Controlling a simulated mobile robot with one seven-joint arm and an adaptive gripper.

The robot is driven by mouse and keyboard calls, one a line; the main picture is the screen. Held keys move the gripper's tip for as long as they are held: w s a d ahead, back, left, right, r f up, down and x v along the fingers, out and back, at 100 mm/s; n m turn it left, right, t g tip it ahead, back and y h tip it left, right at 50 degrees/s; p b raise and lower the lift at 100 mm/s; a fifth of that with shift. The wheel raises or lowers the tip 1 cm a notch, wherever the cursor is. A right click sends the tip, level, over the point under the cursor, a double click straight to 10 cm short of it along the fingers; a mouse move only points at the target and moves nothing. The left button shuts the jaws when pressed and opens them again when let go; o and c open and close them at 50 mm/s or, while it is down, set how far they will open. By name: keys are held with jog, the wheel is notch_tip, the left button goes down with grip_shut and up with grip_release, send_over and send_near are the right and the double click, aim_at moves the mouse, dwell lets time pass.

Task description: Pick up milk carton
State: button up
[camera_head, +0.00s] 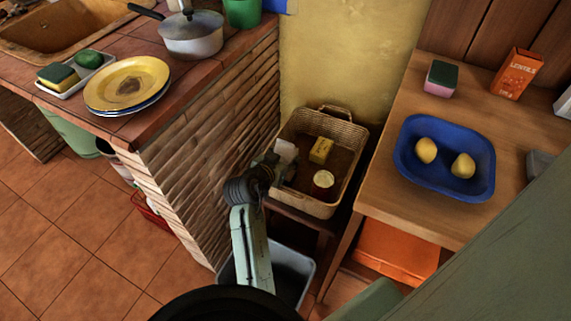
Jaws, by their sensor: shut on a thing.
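A wicker basket (345,131) stands on a small dark stool between the brick counter and the wooden table. A white carton (286,150), which looks like the milk carton, is at the basket's left side, partly hidden by my gripper. My gripper (273,160) reaches over the basket's left rim and is shut on the white carton. I cannot tell whether the carton still touches the basket floor.
A yellow box (321,150) and a jar (323,184) share the basket. The brick counter (215,130) rises close on the left. The wooden table (400,190) on the right holds a blue tray (446,195) with two yellow fruits, and a lentils box (517,73).

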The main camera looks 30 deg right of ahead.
grip_shut()
jog(key=shift+r, duration=0.1)
